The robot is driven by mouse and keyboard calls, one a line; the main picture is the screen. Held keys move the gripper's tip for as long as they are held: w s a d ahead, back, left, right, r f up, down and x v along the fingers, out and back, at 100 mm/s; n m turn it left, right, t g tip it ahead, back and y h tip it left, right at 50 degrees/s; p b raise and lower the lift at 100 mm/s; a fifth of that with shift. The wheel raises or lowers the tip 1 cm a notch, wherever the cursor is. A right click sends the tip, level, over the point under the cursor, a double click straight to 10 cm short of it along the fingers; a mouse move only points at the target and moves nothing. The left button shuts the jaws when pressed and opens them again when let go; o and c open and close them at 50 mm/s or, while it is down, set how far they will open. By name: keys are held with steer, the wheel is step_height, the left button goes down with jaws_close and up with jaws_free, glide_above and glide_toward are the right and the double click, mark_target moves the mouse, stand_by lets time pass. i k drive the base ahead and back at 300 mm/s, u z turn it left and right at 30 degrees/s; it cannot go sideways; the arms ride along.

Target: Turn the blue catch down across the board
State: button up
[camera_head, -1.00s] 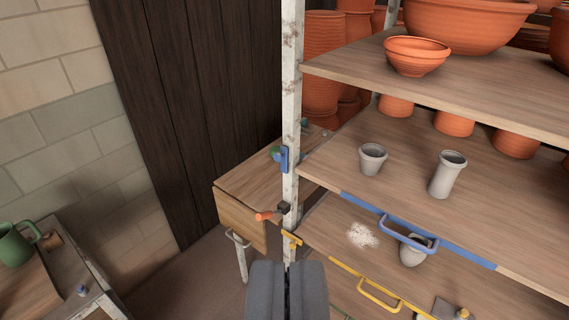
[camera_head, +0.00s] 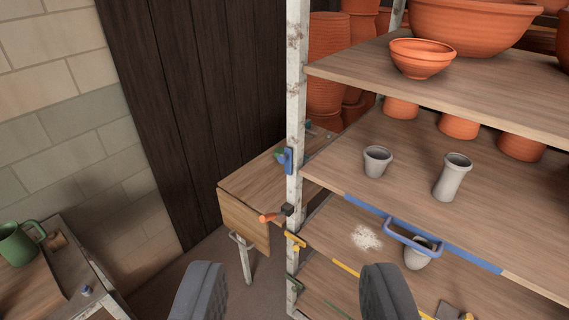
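The blue catch (camera_head: 289,161) is on the white rack post (camera_head: 296,110), at the left end of the middle shelf board. It stands upright along the post. The board (camera_head: 405,187) has a blue strip and a blue handle (camera_head: 413,237) on its front edge. My gripper (camera_head: 290,295) is open and empty at the bottom of the view, its two dark fingers wide apart. It is nearer to the camera than the rack and clear of the catch.
A yellow catch (camera_head: 295,240) and an orange-handled tool (camera_head: 271,217) are below the blue catch. Grey pots (camera_head: 377,161) stand on the board. Behind the post is a wooden table (camera_head: 240,185). A green mug (camera_head: 17,243) stands at the left.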

mark_target(286, 159)
steer(key=z, duration=2.45)
steer(key=k, duration=1.2)
steer(key=u, duration=2.3)
steer(key=i, duration=1.05)
steer(key=u, duration=0.05)
